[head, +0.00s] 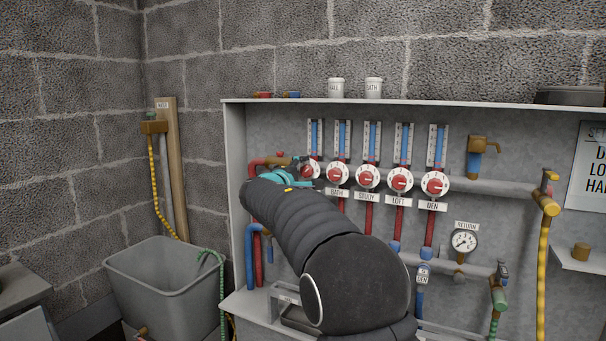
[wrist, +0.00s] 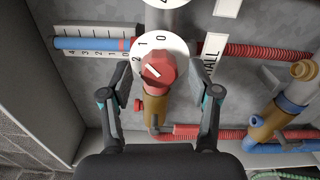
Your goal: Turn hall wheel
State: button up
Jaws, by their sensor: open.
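The hall wheel (wrist: 158,70) is a red knob with a white pointer line on a white numbered dial (wrist: 161,39). The sideways HALL label (wrist: 211,52) is beside it in the wrist view. The pointer line slants to the upper left, near the 2 side; the exact reading is unclear. My gripper (wrist: 161,73) is open, one finger on each side of the knob; I cannot tell whether they touch it. In the head view my gripper (head: 293,170) is at the leftmost wheel (head: 315,170), partly covering it and hiding its label.
The bath wheel (head: 337,175), study wheel (head: 369,176), loft wheel (head: 400,180) and den wheel (head: 436,185) stand close by to the right. A blue-filled gauge tube (wrist: 90,44) adjoins the hall dial. A brass valve (wrist: 155,106) and red hose (wrist: 265,51) are near the fingers.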

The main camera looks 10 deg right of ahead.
jog(key=v, duration=1.2)
jog(key=s+f+g+y, duration=0.2)
jog(key=s+f+g, duration=0.15)
jog(key=f, duration=0.75)
jog(key=s+d+f+m+g+y+p, duration=0.1)
jog(key=s+d+f+m+g, duration=0.15)
jog(key=s, duration=0.25)
jog(key=s+d+f+m+g+y, duration=0.1)
jog(key=s+f+g, duration=0.1)
jog(key=s+f, duration=0.3)
jog(key=s+d+m+y+p, duration=0.1)
jog(key=s+m+y, duration=0.1)
jog(key=s, duration=0.8)
jog(key=s+d+r+m+y+p, duration=0.1)
jog(key=s+m+y+p, duration=0.1)
jog(key=s, duration=0.8)
jog(key=s+d+r+m+g+y+p, duration=0.1)
jog(key=s+m, duration=0.3)
jog(key=s, duration=0.6)
jog(key=shift+d+r+y+p, duration=0.25)
jog(key=shift+d+y+p, duration=0.2)
jog(key=shift+y+p, duration=0.35)
